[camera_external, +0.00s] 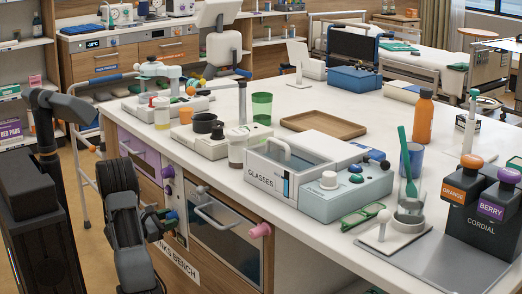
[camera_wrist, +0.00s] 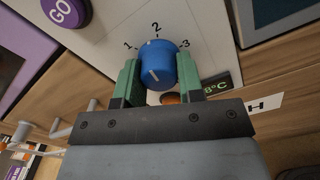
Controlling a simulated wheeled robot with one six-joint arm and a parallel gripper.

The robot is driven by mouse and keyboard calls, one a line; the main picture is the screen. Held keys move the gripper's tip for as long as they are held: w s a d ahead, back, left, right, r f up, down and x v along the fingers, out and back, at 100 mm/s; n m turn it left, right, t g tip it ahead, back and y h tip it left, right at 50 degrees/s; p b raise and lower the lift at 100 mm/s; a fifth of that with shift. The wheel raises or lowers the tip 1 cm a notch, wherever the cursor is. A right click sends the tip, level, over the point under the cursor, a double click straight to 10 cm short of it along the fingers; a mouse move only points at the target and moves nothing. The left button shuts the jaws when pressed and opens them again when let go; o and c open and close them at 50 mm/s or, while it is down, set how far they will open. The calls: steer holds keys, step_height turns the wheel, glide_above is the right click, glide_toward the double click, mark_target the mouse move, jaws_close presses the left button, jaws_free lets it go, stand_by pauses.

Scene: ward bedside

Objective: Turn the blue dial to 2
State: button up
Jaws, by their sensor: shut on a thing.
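The blue dial (camera_wrist: 157,65) sits on a pale panel in the wrist view, with the numbers 1, 2 and 3 printed in an arc around its far side. A short white mark shows on its face; I cannot tell for sure which number it points to. My gripper (camera_wrist: 158,75) has its green fingers on either side of the dial and is shut on it. In the external view my gripper (camera_external: 160,218) is at the bench front, and the dial is small and partly hidden there.
A purple GO button (camera_wrist: 65,12) is beside the dial. A small display (camera_wrist: 216,84) and an orange-brown round part (camera_wrist: 171,98) lie close to the fingers. In the external view, an oven-like door with a handle (camera_external: 218,217) and a pink knob (camera_external: 260,230) are to the right.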

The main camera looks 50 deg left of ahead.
steer(key=shift+a+m+b, duration=0.1)
steer(key=shift+m+b, duration=1.3)
steer(key=shift+m, duration=0.7)
steer(key=o, duration=0.9)
steer(key=shift+s+p, duration=2.05)
steer(key=shift+s, duration=4.85)
